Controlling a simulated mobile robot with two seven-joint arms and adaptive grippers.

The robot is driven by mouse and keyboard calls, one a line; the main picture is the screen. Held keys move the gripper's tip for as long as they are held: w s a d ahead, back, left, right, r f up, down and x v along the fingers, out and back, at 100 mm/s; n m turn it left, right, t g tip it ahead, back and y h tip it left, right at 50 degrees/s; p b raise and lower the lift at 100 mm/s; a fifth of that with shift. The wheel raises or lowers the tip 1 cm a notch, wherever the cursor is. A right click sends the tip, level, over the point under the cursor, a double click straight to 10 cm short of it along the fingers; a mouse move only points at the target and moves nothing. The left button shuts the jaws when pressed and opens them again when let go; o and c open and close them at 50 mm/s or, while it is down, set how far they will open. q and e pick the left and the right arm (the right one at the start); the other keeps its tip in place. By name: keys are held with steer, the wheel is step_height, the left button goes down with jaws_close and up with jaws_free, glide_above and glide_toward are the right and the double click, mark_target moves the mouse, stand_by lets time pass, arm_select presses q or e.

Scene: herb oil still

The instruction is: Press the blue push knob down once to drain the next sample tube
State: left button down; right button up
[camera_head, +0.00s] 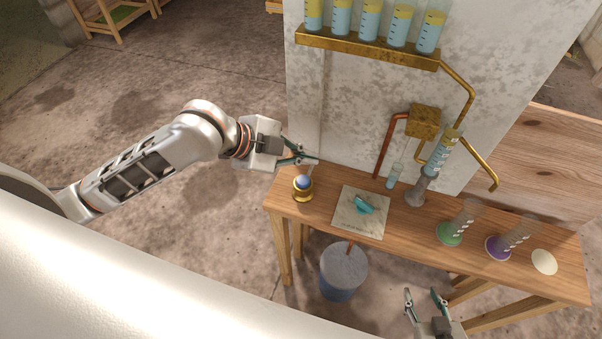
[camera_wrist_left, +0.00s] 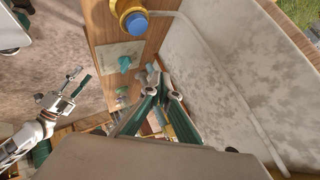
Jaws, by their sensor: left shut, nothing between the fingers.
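The blue push knob (camera_head: 302,182) sits on a round brass base at the left end of the wooden bench. It also shows at the top of the left wrist view (camera_wrist_left: 135,22). My left gripper (camera_head: 314,160) is shut and empty, above and just behind the knob in the head view, apart from it. Its closed fingers show in the left wrist view (camera_wrist_left: 165,84). My right gripper (camera_head: 426,293) is open and empty, low in front of the bench. Several sample tubes (camera_head: 370,20) with yellow over blue liquid stand in a brass rack on the wall.
On the bench (camera_head: 410,225) are a paper sheet (camera_head: 349,222) with a teal object (camera_head: 363,204), a small tube (camera_head: 395,176), a tilted cylinder on a grey stand (camera_head: 415,192), green (camera_head: 450,232) and purple (camera_head: 498,247) flasks and a white disc (camera_head: 544,262). A bucket (camera_head: 343,272) stands below.

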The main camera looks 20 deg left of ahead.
arm_select(q)
steer(key=a+r, duration=0.1)
steer(key=r+m+g, duration=0.1)
steer(key=shift+w+a+r, duration=0.15)
steer(key=shift+a+r, duration=0.2)
steer(key=shift+r, duration=0.05)
arm_select(e)
steer(key=shift+f, duration=0.1)
